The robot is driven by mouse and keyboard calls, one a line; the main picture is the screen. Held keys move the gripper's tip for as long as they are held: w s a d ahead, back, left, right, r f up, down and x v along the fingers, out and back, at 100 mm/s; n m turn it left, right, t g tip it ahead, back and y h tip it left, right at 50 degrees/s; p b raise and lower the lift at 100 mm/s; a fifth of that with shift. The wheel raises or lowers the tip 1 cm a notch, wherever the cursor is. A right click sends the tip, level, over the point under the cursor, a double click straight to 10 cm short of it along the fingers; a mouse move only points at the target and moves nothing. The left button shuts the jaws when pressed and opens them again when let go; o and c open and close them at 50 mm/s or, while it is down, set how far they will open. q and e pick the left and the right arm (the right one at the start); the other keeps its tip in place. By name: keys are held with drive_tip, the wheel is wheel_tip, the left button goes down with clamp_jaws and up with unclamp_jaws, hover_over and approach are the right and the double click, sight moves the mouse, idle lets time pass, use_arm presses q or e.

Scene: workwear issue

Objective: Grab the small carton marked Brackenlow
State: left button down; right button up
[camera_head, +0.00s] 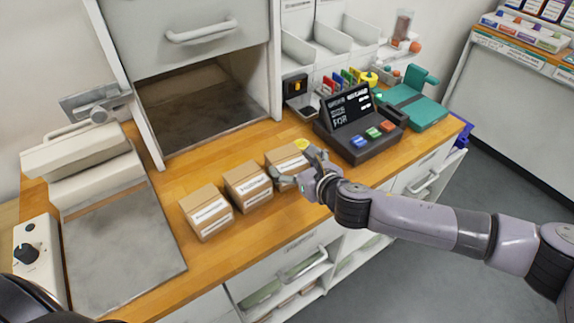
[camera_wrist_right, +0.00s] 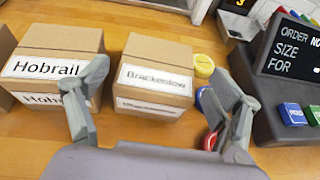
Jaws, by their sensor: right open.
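The Brackenlow carton (camera_wrist_right: 152,82) is a small brown cardboard box with a white label, in the middle of the right wrist view. In the head view it is the rightmost of three cartons in a row (camera_head: 284,156), partly hidden by my gripper. My right gripper (camera_head: 296,167) is open and empty. In the wrist view its fingers (camera_wrist_right: 165,100) stand on either side of the carton, with visible room on the right; I cannot tell whether either touches it. My left gripper is not in view.
The Hobrail carton (camera_wrist_right: 55,68) stands close to the left of the Brackenlow carton. A third carton (camera_head: 207,212) stands further left. A yellow round item (camera_wrist_right: 204,66) lies just right of the Brackenlow carton. A dark order display (camera_head: 352,118) stands further right.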

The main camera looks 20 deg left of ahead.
sight(288, 158)
drive_tip(key=shift+p+x, duration=0.35)
drive_tip(key=shift+x, duration=2)
drive_tip(key=shift+s, duration=0.1)
drive_tip(key=c, duration=1.1)
